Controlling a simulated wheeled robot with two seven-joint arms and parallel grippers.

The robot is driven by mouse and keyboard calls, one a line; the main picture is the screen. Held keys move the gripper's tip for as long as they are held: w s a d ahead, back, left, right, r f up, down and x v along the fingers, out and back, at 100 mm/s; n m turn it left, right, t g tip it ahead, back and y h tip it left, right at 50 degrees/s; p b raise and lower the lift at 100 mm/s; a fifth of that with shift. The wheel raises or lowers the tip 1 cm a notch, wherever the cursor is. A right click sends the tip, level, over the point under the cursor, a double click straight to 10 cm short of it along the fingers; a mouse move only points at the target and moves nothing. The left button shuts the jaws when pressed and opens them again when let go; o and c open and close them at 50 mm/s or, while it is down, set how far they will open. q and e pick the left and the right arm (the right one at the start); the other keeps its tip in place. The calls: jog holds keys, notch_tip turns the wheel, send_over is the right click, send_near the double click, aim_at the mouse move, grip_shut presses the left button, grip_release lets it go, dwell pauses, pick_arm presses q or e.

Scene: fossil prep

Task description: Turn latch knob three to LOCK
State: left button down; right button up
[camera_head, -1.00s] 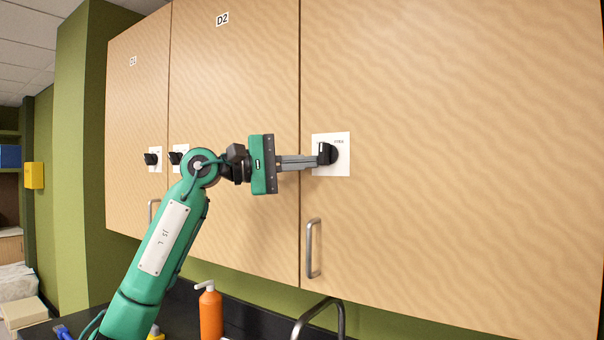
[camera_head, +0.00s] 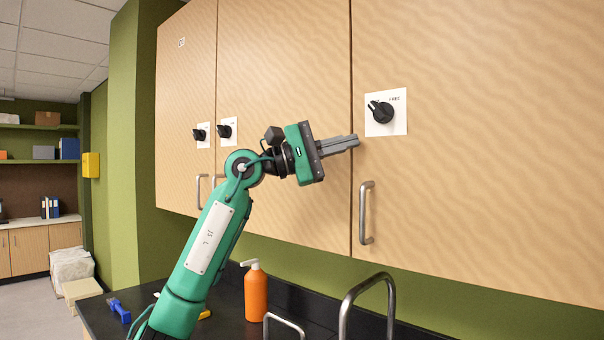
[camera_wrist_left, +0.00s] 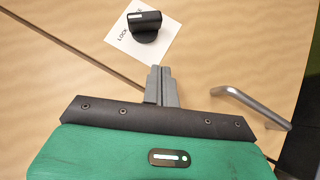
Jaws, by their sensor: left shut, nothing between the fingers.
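Latch knob three, taken as the knob on the right-hand cabinet door, is a black knob (camera_head: 381,111) on a white plate (camera_head: 400,124). FREE is printed at the plate's upper right in the head view. The knob's grip is tilted, with its pale-marked end toward the upper left. In the left wrist view the knob (camera_wrist_left: 146,27) stands on the plate, with LOCK readable beside it. My left gripper (camera_head: 356,141) is shut and empty, below and left of the knob and apart from it. Its fingers (camera_wrist_left: 161,72) also show below the plate in the wrist view. My right gripper is not in view.
Two more black knobs (camera_head: 200,134) (camera_head: 225,131) sit on the doors to the left. A metal door handle (camera_head: 366,212) is below knob three. An orange bottle (camera_head: 256,293) and a faucet (camera_head: 366,290) stand at the counter below.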

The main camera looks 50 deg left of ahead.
pick_arm(q)
jog(key=d+f+b+v, duration=0.1)
jog(key=b+v, duration=0.3)
jog(key=v, duration=0.5)
jog(key=shift+s+f, duration=0.2)
jog(key=shift+f, duration=0.15)
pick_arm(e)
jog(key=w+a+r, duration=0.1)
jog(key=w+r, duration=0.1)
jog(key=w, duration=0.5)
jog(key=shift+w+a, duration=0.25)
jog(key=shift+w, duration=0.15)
